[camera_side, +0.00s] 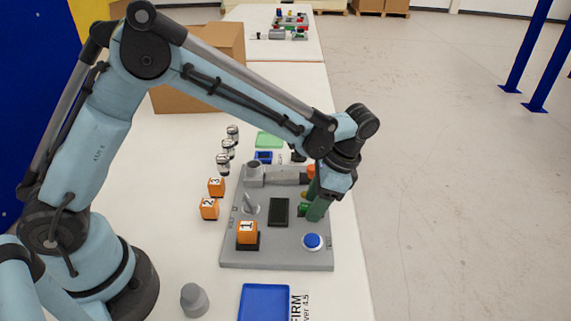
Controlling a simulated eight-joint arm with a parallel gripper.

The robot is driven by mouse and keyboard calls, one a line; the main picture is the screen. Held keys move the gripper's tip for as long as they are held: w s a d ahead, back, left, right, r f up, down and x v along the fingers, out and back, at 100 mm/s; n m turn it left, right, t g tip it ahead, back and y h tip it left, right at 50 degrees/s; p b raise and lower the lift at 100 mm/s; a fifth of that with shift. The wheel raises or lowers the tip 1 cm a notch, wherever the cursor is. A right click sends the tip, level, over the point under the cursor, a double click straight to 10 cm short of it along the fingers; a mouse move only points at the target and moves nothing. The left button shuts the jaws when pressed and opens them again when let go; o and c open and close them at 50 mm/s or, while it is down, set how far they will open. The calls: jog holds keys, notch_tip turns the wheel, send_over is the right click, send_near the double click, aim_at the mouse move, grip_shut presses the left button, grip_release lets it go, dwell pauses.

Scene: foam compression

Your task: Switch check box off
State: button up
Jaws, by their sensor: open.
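The grey check box (290,257) lies on the white table. On its top are a metal lever (249,204), a dark screen (279,211), a round blue button (312,242) and a grey clamp-like part (275,175) at the back. An orange cube marked 1 (247,231) sits on a dark pad at its front left. My gripper (310,209), with green fingers, points down over the box's right side, behind the blue button. It is open, and I see nothing held in it. It partly hides the right edge and an orange-red part (311,171). Whether the fingers touch the box is unclear.
Two orange cubes (216,187) (209,208) and three small cylinders (228,149) stand left of the box. Behind it lie a green tray (269,140) and a small blue tray (264,156). In front are a blue tray (265,303) and a grey cone-like piece (194,300).

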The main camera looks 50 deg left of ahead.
jog(key=v, duration=1.2)
jog(key=s+a+n+t+h, duration=0.2)
jog(key=s+a+n+t, duration=0.7)
jog(key=s+a, duration=0.4)
jog(key=shift+a+t+h, duration=0.25)
jog(key=shift+t+h, duration=0.05)
jog(key=shift+t, duration=0.1)
dwell(0.9)
